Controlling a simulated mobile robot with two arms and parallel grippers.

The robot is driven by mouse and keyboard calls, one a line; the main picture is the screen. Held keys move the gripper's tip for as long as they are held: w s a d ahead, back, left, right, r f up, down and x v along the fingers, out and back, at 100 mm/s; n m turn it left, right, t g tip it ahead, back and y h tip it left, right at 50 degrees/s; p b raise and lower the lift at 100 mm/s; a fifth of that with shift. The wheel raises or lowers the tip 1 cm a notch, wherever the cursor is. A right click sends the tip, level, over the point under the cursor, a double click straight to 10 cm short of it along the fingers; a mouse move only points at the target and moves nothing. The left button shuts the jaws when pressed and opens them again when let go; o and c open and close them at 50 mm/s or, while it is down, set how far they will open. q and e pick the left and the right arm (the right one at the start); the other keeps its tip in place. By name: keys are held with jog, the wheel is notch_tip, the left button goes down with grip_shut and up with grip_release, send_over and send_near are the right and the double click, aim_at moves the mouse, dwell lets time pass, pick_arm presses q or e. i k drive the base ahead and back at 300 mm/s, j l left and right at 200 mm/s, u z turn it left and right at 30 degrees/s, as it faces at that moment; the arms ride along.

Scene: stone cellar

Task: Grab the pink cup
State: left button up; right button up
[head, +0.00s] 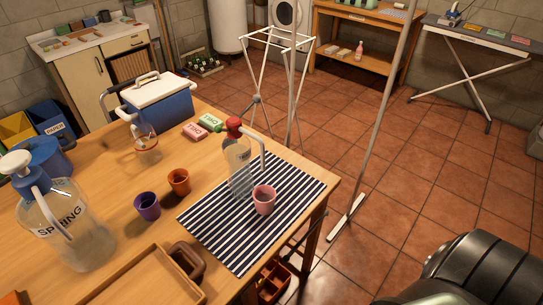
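The pink cup (264,203) stands upright on a dark-blue and white striped mat (222,246) on the right part of the wooden table (111,189). Its open top faces up. A clear bottle with a red cap (239,172) and a pale bent spout stands just behind and to the left of it. Neither of my grippers shows in the head view, so I cannot see whether they are open or shut. A dark, rounded part at the bottom right seems to be mine.
A purple cup (147,206) and an orange cup (179,182) stand left of the mat. A large SPRING bottle (75,236), a wooden tray (140,277) and a blue cooler (163,103) are also on the table. A drying rack (278,42) stands behind; the tiled floor at right is mostly clear.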

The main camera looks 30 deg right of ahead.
aim_at(264, 196)
jog(key=z, duration=0.95)
jog(key=i, duration=0.05)
